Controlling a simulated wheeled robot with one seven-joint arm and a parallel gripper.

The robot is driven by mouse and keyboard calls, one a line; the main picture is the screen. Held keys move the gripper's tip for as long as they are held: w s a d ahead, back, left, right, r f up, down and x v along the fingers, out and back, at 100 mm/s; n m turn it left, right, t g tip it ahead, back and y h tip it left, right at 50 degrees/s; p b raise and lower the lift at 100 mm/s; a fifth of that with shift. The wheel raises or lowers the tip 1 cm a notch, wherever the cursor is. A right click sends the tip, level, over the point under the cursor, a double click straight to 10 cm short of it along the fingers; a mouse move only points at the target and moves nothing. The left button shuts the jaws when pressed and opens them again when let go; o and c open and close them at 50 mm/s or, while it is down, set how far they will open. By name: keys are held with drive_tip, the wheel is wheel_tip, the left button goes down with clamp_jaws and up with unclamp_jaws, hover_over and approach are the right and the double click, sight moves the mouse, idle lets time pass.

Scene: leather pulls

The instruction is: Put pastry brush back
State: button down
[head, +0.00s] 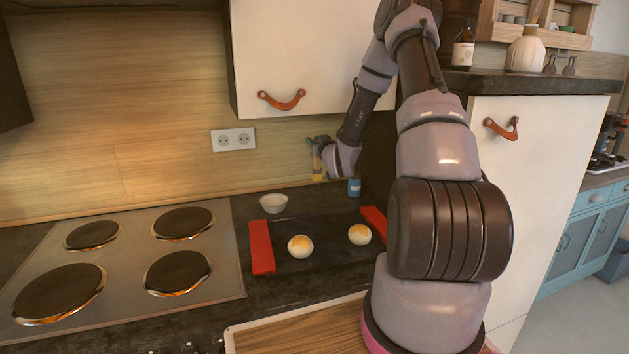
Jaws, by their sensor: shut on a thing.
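My gripper (322,158) is above the back of the counter, just in front of the wooden backsplash. It is shut on the pastry brush (318,176), a small thing with a yellowish lower end that points down. Much of the brush is hidden or too small to make out. A small white bowl (274,203) stands on the counter below and left of the gripper. A blue can (354,187) stands below and right of it.
A dark tray (325,263) with red handles holds two round buns with yellow tops (300,246). A stove (130,265) with dark hotplates is at left. A cabinet (310,60) hangs above, near my arm. A wooden board (300,333) lies in front.

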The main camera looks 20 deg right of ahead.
wheel_tip(320, 180, down, 8)
idle(0.4)
drive_tip(key=c, duration=0.7)
unclamp_jaws()
drive_tip(key=shift+f, duration=0.1)
drive_tip(key=s, duration=1.2)
drive_tip(key=shift+r, duration=0.2)
